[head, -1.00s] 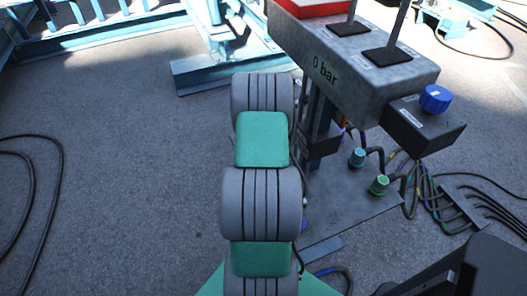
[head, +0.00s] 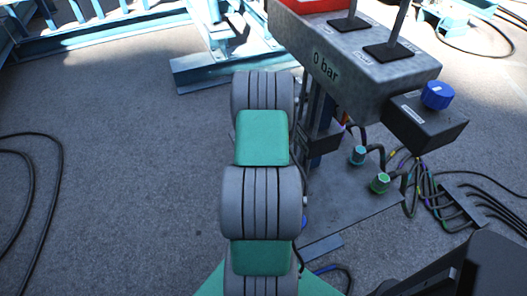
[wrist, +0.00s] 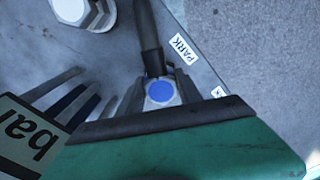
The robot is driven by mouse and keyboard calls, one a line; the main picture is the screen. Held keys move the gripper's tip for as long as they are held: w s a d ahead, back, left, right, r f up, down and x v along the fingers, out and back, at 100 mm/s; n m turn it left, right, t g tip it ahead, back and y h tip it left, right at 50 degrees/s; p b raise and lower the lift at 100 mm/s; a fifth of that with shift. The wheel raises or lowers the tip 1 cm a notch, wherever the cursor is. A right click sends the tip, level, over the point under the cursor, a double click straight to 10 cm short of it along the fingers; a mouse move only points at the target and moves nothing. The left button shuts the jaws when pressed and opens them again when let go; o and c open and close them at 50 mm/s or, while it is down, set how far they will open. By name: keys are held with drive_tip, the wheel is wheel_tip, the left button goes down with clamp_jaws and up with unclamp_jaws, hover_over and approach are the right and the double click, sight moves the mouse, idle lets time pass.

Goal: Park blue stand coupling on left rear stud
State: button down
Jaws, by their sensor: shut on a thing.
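In the wrist view my gripper (wrist: 160,98) is shut on the blue coupling (wrist: 159,92), seen end-on as a blue disc in a pale ring. A black hose (wrist: 148,30) runs from it toward the top of the picture. A white PARK label (wrist: 184,48) lies on the grey plate to its right. I cannot tell whether the coupling touches the plate or sits on a stud, and I cannot make out the left rear stud. In the head view my arm hides the gripper and the held coupling.
The grey stand box (head: 355,60) marked "0 bar" overhangs the stand's base plate (head: 350,215). A teal coupling (head: 358,155) and a green coupling (head: 380,182) stand on that plate with hoses. A pale hex-shaped part (wrist: 72,10) shows in the wrist view.

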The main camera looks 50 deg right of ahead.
drive_tip(key=c, duration=0.7)
unclamp_jaws()
